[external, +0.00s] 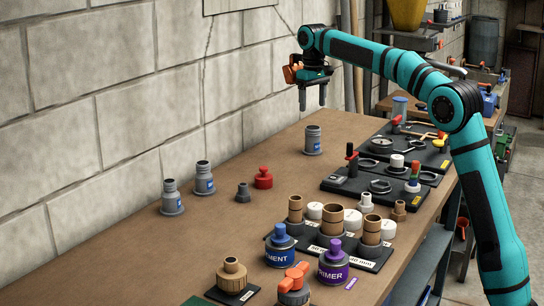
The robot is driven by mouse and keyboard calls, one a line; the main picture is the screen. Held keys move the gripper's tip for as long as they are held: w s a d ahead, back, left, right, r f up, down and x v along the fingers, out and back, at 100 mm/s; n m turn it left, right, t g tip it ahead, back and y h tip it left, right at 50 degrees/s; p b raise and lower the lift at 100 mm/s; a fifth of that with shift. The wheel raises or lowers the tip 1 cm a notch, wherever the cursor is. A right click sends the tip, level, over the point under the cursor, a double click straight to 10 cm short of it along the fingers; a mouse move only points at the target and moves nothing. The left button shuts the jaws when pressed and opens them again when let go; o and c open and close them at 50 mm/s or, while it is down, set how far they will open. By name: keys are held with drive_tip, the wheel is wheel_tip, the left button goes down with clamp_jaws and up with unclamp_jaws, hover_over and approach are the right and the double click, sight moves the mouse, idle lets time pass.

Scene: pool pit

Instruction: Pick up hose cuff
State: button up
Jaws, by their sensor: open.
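One cuff (313,141) stands alone near the back of the bench. Two more, a cuff (204,179) and another cuff (172,199), stand close together by the wall at left. My gripper (312,104) points down with its two dark fingers apart and empty. In the picture it is just above the lone cuff, with a gap between the fingertips and the cuff top. Its exact depth over the cuff cannot be told.
Black trays with tools (345,186) lie at right. Brown fittings (295,210), a blue can (280,249) and a purple can (333,264) crowd the front. The block wall (120,110) runs along the left.

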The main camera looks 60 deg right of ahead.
sight(312, 127)
wheel_tip(312, 127, down, 9)
drive_tip(key=shift+r, duration=0.2)
drive_tip(key=shift+s+f, duration=0.2)
drive_tip(key=shift+f, duration=2.55)
drive_tip(key=c, duration=1.1)
